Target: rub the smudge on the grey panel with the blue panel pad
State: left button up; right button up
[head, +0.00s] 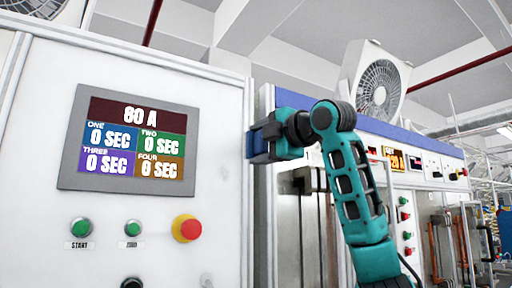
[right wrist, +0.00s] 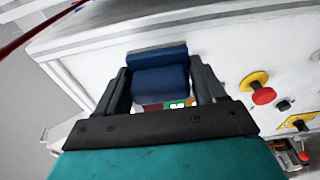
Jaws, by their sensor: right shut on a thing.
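My right gripper (head: 268,140) reaches in from the right in the head view, beside the right edge of the grey panel (head: 215,75). It is shut on the blue panel pad (right wrist: 160,82), which sits between both fingers in the right wrist view. In the head view only a small part of the pad's dark blue shows by the fingers. I cannot tell whether the pad touches the panel. A faint greyish spot (head: 207,280) shows low on the panel; I cannot tell whether it is the smudge. My left gripper is not in view.
The panel carries a display (head: 128,138) reading 80 A, a green start button (head: 82,227), another green button (head: 133,227) and a red stop button (head: 187,228) that sticks out. A second cabinet with a fan (head: 380,88) stands behind my right arm.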

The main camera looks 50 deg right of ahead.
jog(key=shift+s, duration=0.1)
jog(key=s, duration=0.1)
jog(key=s+a, duration=0.1)
jog(key=shift+s, duration=0.3)
dwell(0.6)
